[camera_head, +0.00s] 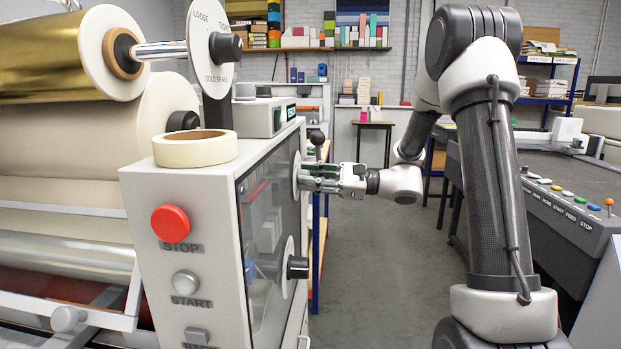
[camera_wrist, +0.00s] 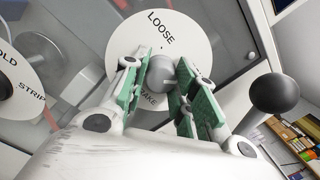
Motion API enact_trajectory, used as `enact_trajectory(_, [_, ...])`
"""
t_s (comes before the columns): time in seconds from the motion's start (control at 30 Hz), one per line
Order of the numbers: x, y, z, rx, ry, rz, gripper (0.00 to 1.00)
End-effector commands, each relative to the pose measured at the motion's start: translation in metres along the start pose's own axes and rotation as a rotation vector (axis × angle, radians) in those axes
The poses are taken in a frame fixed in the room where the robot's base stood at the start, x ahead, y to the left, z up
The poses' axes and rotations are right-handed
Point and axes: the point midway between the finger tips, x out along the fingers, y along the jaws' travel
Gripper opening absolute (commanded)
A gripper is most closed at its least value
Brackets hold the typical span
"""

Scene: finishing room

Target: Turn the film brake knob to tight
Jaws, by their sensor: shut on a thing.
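The film brake knob (camera_wrist: 160,74) is a small grey knob at the middle of a round white dial (camera_wrist: 187,38). In the wrist view the dial reads LOOSE at its upper part, and part of a word ending in AKE shows below. My gripper (camera_wrist: 164,66) has its green-padded fingers shut on the knob, one on each side. I cannot tell where the knob points, and no TIGHT mark shows on this dial. In the head view my gripper (camera_head: 303,177) meets the dial (camera_head: 296,168) on the machine's side panel, hiding the knob.
A ball-topped black lever (camera_wrist: 275,93) stands close to the right of my gripper. Another dial with a black knob (camera_head: 297,267) sits lower on the panel. The gold brake dial (camera_head: 208,45) is above. A tape roll (camera_head: 195,149) lies on the cabinet. The aisle floor (camera_head: 375,250) is clear.

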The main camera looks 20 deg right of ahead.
Motion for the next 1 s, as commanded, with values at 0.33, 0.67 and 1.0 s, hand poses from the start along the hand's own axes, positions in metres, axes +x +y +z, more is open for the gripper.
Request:
enact_trajectory(0.33, [0.000,0.001,0.000,0.000,-0.001,0.001,0.51])
enact_trajectory(0.67, [-0.005,0.000,0.000,-0.001,-0.001,0.000,0.51])
enact_trajectory(1.0, [-0.072,-0.001,-0.001,-0.001,0.002,-0.003,0.51])
